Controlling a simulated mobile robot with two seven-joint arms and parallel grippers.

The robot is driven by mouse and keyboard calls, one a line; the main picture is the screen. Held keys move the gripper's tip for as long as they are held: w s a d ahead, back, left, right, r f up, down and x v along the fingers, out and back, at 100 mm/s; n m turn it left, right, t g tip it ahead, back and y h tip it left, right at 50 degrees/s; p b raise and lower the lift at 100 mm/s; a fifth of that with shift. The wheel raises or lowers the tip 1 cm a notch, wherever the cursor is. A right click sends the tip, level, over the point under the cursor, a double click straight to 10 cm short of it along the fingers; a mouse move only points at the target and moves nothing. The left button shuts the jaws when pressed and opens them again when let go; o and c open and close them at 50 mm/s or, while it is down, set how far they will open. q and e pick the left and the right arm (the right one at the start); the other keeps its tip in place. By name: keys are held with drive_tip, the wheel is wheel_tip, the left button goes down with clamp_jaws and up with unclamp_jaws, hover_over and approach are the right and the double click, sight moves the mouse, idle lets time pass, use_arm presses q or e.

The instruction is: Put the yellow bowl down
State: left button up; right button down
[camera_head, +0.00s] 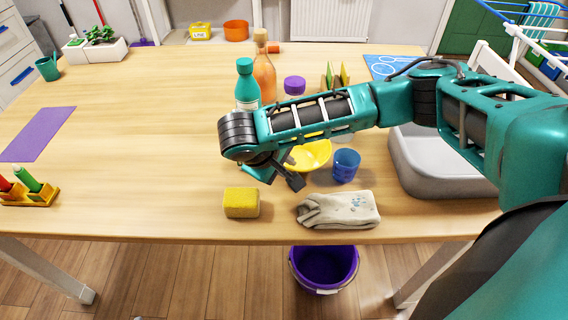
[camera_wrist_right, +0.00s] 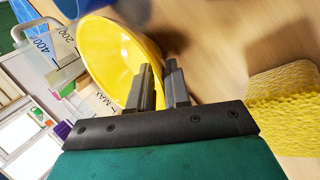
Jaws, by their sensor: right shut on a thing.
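I cannot tell whether the bowl's base touches the table. My left gripper is not in view.
A blue cup (camera_head: 345,165) stands right of the bowl. A grey basin (camera_head: 440,170) stands at the right. Bottles (camera_head: 246,85) stand behind my arm. The table's left middle is clear.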

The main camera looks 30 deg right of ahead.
drive_tip(key=shift+f, duration=0.15)
drive_tip(key=c, duration=1.1)
unclamp_jaws()
